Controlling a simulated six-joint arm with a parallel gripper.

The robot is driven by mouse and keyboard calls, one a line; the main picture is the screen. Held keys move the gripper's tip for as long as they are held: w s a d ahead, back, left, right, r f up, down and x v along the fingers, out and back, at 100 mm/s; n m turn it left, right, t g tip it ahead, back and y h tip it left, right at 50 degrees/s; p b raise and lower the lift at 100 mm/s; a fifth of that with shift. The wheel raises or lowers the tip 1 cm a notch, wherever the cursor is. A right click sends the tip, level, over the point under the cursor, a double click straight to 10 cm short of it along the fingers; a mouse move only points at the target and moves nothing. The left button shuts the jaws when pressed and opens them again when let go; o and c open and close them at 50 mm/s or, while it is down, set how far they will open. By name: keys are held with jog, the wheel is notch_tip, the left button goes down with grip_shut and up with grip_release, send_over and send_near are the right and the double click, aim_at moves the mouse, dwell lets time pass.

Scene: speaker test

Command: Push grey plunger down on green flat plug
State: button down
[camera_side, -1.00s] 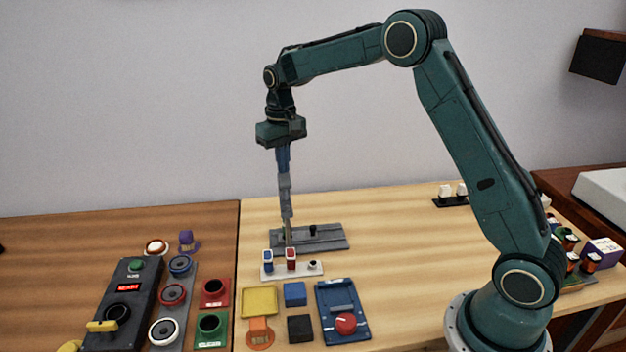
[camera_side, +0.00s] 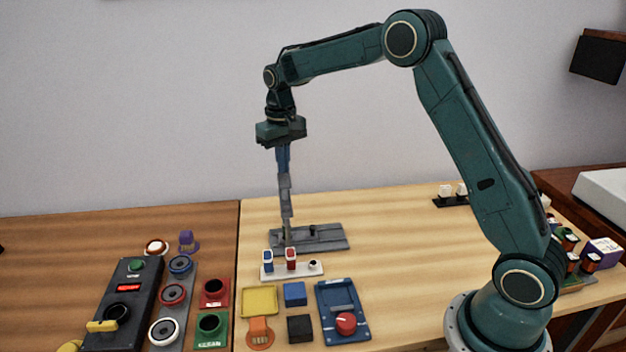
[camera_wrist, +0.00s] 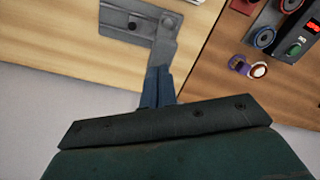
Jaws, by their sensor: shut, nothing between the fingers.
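My gripper (camera_side: 286,212) is shut and empty, its narrow fingers pointing straight down over the left end of a flat grey fixture (camera_side: 325,240) on the light wood table. A thin grey upright part, perhaps the plunger, (camera_side: 288,237) stands just below the fingertips; I cannot tell whether they touch it. I cannot make out the green flat plug.
In front is a white strip (camera_side: 277,274) with a blue and a red block. A dark control panel (camera_side: 122,300) is at left.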

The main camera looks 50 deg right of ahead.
jog(key=shift+f, duration=1.5)
dwell(2.1)
jog(key=shift+r, duration=3.55)
jog(key=shift+r, duration=0.1)
